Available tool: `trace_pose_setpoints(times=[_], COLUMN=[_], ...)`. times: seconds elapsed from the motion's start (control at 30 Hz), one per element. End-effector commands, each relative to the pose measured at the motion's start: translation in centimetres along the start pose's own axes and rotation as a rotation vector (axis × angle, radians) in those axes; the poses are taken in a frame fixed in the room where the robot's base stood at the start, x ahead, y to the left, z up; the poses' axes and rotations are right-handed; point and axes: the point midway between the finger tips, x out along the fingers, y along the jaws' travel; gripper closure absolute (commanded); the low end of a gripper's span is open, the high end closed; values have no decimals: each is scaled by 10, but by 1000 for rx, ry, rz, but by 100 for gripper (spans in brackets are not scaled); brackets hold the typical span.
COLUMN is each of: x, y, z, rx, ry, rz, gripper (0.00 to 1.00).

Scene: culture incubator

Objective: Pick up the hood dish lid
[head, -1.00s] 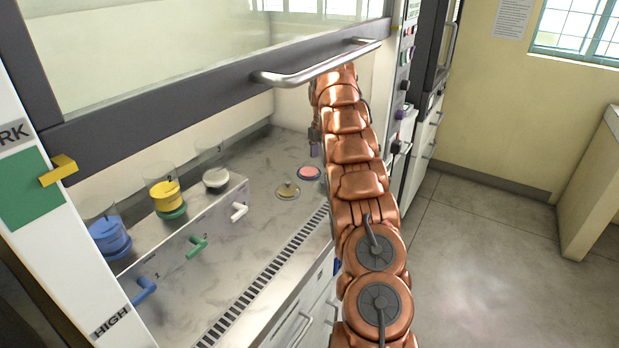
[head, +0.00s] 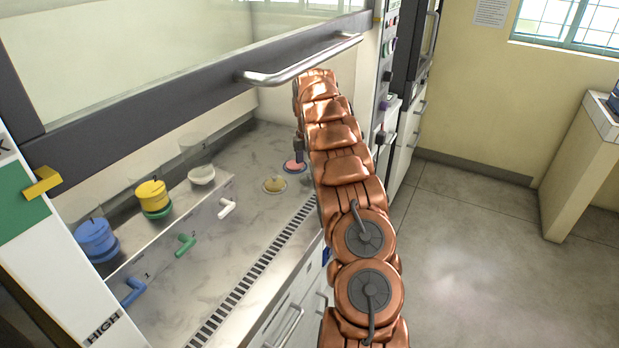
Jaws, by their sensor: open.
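Two small round dishes lie on the marbled hood floor in the head view. The nearer one is a yellowish dish (head: 268,187) with a small knob-like bump on top, which looks like a clear lid. The farther one is a pink dish (head: 292,167), just behind and to its right. I cannot tell whether the pink one has a lid. My gripper (head: 299,152) hangs at the far end of my copper arm, mostly hidden by it. It shows as a small dark piece with a purplish tip, just above the pink dish. It is open, and I see nothing held in it.
The raised glass sash with its metal handle (head: 300,65) spans above my arm. A ledge on the left carries blue (head: 95,238), yellow (head: 151,194) and white (head: 201,175) containers. Blue, green and white taps stick out below. The hood floor's middle is clear.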

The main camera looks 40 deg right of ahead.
Motion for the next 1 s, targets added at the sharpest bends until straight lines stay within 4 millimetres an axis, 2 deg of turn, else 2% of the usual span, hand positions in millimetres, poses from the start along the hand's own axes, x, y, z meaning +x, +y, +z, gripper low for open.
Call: trace_pose_setpoints(times=[0.2, 0.47, 1.0], x=[23, 25, 25], y=[-1, 0, 0], z=[0, 0, 0], rx=[-1, 0, 0], ry=[0, -1, 0], rz=[-4, 0, -1], gripper=[4, 5, 61])
